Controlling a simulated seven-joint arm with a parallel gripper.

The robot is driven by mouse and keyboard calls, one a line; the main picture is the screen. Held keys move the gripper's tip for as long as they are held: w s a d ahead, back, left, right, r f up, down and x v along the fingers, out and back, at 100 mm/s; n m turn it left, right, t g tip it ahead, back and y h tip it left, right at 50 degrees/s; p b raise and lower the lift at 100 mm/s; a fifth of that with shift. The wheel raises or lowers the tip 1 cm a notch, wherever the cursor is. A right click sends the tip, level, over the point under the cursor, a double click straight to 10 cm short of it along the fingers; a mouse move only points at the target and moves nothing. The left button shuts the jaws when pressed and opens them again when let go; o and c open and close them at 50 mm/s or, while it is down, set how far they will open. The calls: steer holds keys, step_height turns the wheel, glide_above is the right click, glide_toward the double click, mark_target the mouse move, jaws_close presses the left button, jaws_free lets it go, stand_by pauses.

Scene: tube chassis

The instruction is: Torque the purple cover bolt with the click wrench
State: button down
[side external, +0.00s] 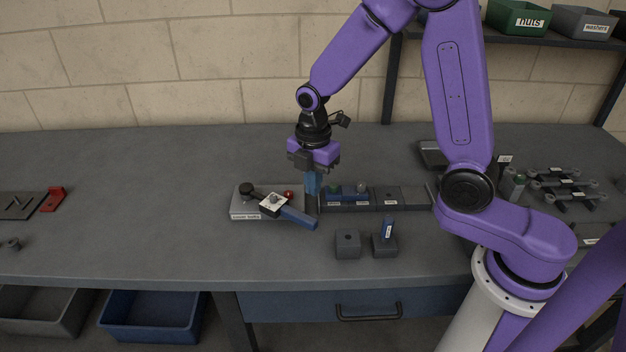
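My gripper (313,168) is above the right end of the plate labelled cover bolts (245,216), pointing down. It appears shut on an upright blue-handled tool (312,184), whose dark lower part reaches down beside the plate; its tip contact is unclear. A blue-handled wrench (298,215) with a white labelled part and a dark round end lies slanted across the plate, its handle past the front edge. It looks like the click wrench. A red knob (288,194) shows behind it. I cannot make out a purple bolt; the wrench and tool cover part of the plate.
A dark block (348,246) with an empty hole stands in front, beside another block (384,248) holding a blue tool (388,229). A dark labelled rack (390,198) runs right of the plate. Several wrench-like parts (565,185) lie far right. The left bench is mostly clear.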

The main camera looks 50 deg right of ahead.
steer(key=shift+f, duration=3.25)
steer(key=shift+s+a, duration=0.25)
steer(key=shift+a, duration=1.35)
steer(key=shift+s+a, duration=0.2)
steer(key=shift+a, duration=1.35)
stand_by(1.6)
